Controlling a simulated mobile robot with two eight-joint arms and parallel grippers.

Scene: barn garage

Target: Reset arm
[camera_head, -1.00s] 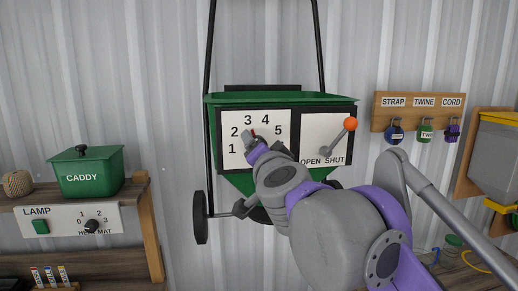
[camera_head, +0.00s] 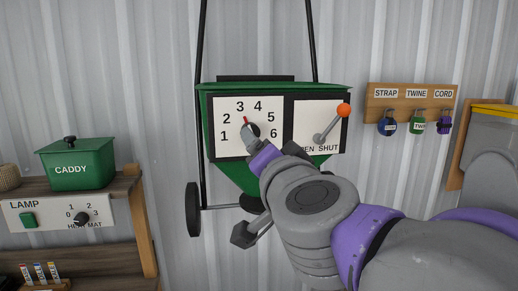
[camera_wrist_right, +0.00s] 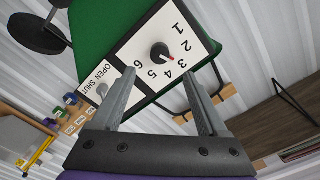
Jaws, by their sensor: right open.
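My right gripper (camera_wrist_right: 160,92) is open and empty in the right wrist view, with its two grey fingers apart. A black round dial (camera_wrist_right: 161,52) with a red pointer lies beyond the fingertips on a white plate, clear of both fingers. In the head view the dial (camera_head: 252,129) is partly hidden behind my right gripper (camera_head: 252,142). Its red pointer is turned up toward 3, between 3 and 4 at most. The plate is on a green hopper (camera_head: 225,88) with a lever (camera_head: 344,110) with an orange knob beside it. My left gripper is not in view.
A shelf at left holds a green caddy (camera_head: 75,163) above a lamp and heat mat panel (camera_head: 50,215). A wooden rack (camera_head: 412,97) with strap, twine and cord items hangs at right. A grey bin (camera_head: 490,140) with a yellow rim stands at far right.

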